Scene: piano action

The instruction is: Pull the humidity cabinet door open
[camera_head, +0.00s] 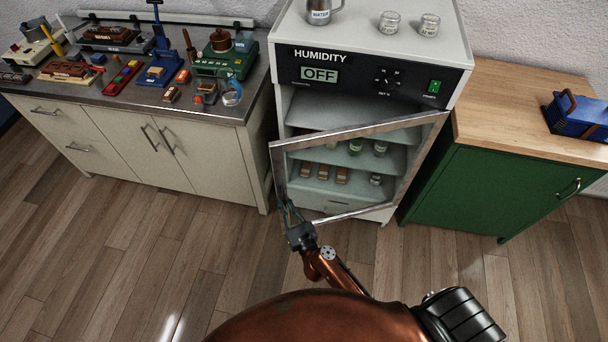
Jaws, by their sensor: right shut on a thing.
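The humidity cabinet (296,62) is a white upright unit with a dark panel reading HUMIDITY and OFF. Its glass door (279,164), in a grey metal frame, stands partly open. The door's free edge is swung out at the left, and its hinge side is at the right. My right gripper (290,218) is at the lower part of the door's free edge, shut on what appears to be the door handle (285,199). The handle is mostly hidden by the fingers. Shelves with small jars and brown blocks show inside. My left gripper is not in view.
A bench (120,143) with tools and small parts stands at the left. A jug (321,12) and two jars stand on the humidity cabinet. The floor ahead is clear.

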